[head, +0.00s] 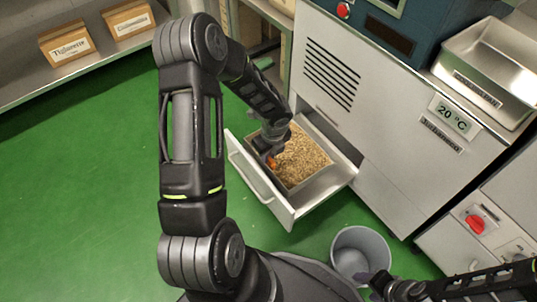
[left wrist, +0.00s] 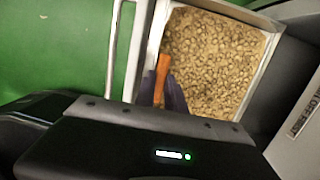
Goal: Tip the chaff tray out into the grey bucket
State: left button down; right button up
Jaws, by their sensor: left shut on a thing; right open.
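The chaff tray (head: 312,179) sits in a pulled-out drawer, filled with tan chaff (head: 302,158). The chaff also shows in the left wrist view (left wrist: 215,60). An orange-brown handle (left wrist: 162,72) is at the tray's side nearest the drawer front. My left gripper (head: 268,157) is shut on this handle; its dark fingers lie on both sides of it in the left wrist view (left wrist: 160,92). The grey bucket (head: 361,246) stands on the floor below and right of the drawer and looks empty. My right gripper (head: 382,287) is open at the bucket's near right side.
The drawer front (head: 258,182) with its bar handle juts out from the white machine (head: 385,125). A metal pan (head: 490,60) lies on top at the right. A red knob (head: 475,223) is at lower right. Labelled boxes (head: 67,44) stand on a shelf. The green floor at left is clear.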

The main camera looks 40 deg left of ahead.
pick_arm(q)
jog(key=shift+r, duration=0.1)
notch_tip(320, 180, up, 5)
jog(key=p, duration=0.4)
jog(key=shift+p, duration=0.4)
